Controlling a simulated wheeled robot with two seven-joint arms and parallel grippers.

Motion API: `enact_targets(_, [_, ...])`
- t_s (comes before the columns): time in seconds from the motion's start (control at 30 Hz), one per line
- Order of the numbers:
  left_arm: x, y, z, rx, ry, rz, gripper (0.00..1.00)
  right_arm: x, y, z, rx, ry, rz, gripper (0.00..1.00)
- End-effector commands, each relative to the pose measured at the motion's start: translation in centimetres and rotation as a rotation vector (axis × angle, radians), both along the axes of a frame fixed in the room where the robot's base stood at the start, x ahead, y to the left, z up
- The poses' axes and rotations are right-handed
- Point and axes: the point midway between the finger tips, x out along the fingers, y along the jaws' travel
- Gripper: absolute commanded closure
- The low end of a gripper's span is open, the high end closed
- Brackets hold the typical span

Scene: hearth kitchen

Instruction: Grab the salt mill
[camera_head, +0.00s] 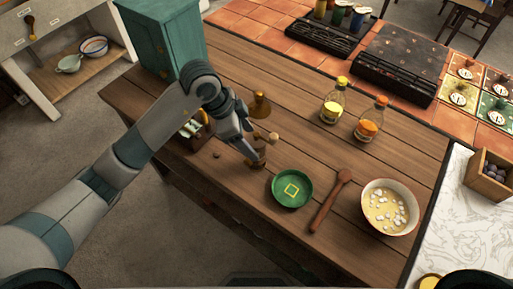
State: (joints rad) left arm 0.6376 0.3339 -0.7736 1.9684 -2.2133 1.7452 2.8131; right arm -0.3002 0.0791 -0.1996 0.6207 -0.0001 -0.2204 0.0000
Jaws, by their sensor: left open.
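A small brown wooden mill (259,160) stands on the wooden table in the middle of the view, with a pale knob beside its top. I take it for the salt mill. My left gripper (250,148) reaches in from the left and points down at the mill. Its jaws are open and its fingertips are right at the mill, hiding part of it. I cannot tell whether they touch it. My right gripper is not in view.
A brass-coloured object (259,106) stands just behind my left gripper. A green dish (292,188), a wooden spoon (327,207) and a bowl (389,207) lie to the right. Two bottles (333,104) (372,118) stand behind. A teal cabinet (160,40) is at the back left.

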Motion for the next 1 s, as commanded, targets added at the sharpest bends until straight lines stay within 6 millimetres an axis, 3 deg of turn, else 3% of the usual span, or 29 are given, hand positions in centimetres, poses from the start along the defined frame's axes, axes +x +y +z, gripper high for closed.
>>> enact_targets(0.27, [0.0, -0.3, -0.5, 0.000, 0.002, 0.002, 0.34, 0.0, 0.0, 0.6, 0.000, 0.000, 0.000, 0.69])
enact_targets(0.63, [0.0, -2.0, -4.3, 0.001, 0.001, 0.001, 0.34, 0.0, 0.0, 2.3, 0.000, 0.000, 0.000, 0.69])
enact_targets(1.0, [0.1, -2.2, -4.7, 0.000, -0.001, -0.001, 0.34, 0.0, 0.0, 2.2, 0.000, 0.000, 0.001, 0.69])
